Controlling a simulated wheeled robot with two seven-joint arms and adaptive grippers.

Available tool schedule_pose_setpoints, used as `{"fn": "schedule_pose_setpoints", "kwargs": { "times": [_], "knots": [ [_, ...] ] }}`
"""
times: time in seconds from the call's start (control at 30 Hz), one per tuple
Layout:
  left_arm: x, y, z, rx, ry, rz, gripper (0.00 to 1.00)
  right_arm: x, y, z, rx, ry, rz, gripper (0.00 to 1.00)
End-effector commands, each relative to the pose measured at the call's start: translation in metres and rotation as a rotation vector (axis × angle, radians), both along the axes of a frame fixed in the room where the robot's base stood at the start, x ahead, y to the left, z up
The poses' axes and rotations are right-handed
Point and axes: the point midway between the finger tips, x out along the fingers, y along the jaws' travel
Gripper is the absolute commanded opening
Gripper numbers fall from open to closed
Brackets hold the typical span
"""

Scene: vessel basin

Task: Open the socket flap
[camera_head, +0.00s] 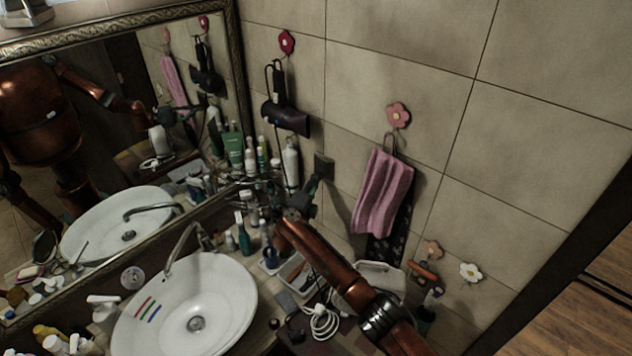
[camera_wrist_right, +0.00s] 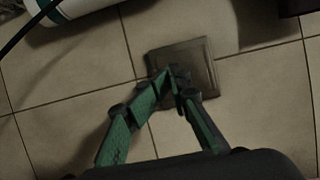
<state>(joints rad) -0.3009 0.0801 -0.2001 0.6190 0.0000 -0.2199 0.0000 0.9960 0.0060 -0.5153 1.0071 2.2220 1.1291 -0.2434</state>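The socket (camera_head: 323,166) is a small dark square on the tiled wall, right of the mirror. In the right wrist view the socket (camera_wrist_right: 204,62) is a dark grey-brown square plate with a raised border. Its flap looks flat, with no opening showing, but the fingers hide the plate's left middle. My right gripper (camera_head: 308,192) reaches up to it from below. In the wrist view the green fingers of my right gripper (camera_wrist_right: 172,80) converge with tips together over the plate. I cannot tell whether they touch it. My left gripper is not in view.
A hairdryer (camera_head: 285,117) hangs left of the socket, with bottles (camera_head: 290,163) below it. A pink towel (camera_head: 382,192) hangs close on the right. The basin (camera_head: 190,310) and a cluttered counter lie below. A white bottle (camera_wrist_right: 75,10) shows at the wrist view's top left.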

Motion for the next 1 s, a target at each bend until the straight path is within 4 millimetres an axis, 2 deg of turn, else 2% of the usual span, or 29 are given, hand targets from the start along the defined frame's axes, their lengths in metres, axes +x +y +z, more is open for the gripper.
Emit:
{"fn": "schedule_pose_setpoints", "kwargs": {
  "times": [0.03,1.0],
  "knots": [
    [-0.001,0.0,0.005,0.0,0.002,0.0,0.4,-0.005,-0.003,-0.009,0.003,0.018,-0.008,0.12],
    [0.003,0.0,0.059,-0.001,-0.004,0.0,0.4,-0.064,0.028,-0.002,0.002,0.005,0.001,0.12]
  ]
}}
